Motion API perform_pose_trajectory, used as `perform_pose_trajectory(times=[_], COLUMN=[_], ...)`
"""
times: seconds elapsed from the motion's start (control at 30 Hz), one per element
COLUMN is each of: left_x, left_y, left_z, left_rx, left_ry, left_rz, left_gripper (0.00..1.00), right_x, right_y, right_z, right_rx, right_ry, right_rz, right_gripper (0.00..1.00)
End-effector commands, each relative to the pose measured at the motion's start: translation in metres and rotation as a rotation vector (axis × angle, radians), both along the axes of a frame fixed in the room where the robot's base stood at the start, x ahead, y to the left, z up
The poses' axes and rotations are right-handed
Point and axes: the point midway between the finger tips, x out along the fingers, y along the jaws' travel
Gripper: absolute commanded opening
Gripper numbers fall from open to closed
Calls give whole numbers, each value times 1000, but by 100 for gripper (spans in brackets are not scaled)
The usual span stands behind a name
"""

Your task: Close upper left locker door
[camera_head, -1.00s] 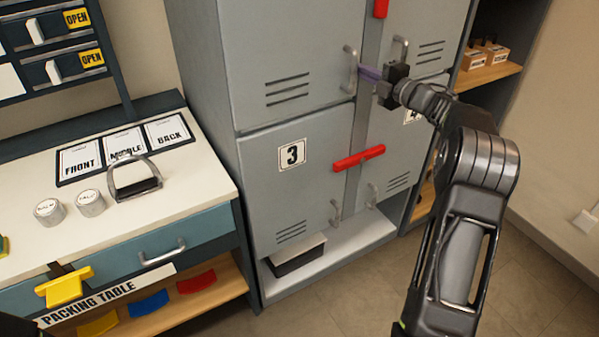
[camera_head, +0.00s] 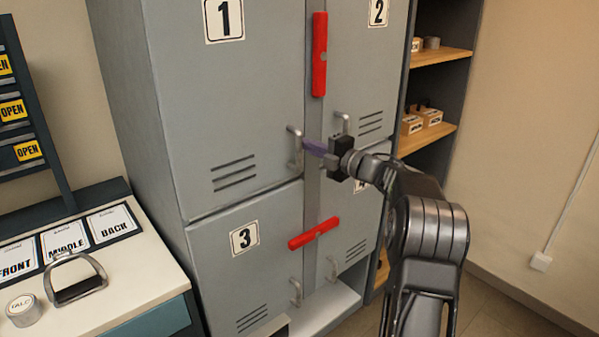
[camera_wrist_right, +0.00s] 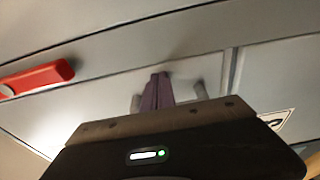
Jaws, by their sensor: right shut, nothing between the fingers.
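The upper left locker door (camera_head: 235,105), marked 1, looks flush with the locker front in the head view. Its metal handle (camera_head: 295,148) is at its lower right. My right gripper (camera_head: 308,145) is shut and empty, its purple fingers pointing left just beside this handle; whether they touch it I cannot tell. In the right wrist view the shut fingers (camera_wrist_right: 158,88) are between two handles, close to the locker front. A red turning bar (camera_head: 319,55) stands upright on the post between doors 1 and 2. My left gripper is out of view.
Door 3 (camera_head: 240,275) is below, with a second red bar (camera_head: 313,233) lying slanted across the post. Door 2 (camera_head: 370,70) is to the right. A table (camera_head: 135,270) with a stirrup (camera_head: 78,285) stands at left, open shelves (camera_head: 440,57) at right.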

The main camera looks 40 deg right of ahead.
Motion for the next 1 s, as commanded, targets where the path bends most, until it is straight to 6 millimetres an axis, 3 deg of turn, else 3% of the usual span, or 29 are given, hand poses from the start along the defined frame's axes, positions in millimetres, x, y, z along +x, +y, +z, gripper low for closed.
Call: perform_pose_trajectory(times=[0.2, 0.33, 1.0], left_x=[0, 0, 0], left_y=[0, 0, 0], left_z=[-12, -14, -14], left_rx=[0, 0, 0], left_ry=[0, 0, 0], left_rz=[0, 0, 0], left_gripper=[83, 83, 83], right_x=[-44, -60, -66], right_y=[-9, -11, -12], right_z=[-7, -8, -10], right_rx=[0, -1, 3], right_ry=[12, 17, 21], right_rz=[-3, -1, 1], right_gripper=[0, 0, 0])
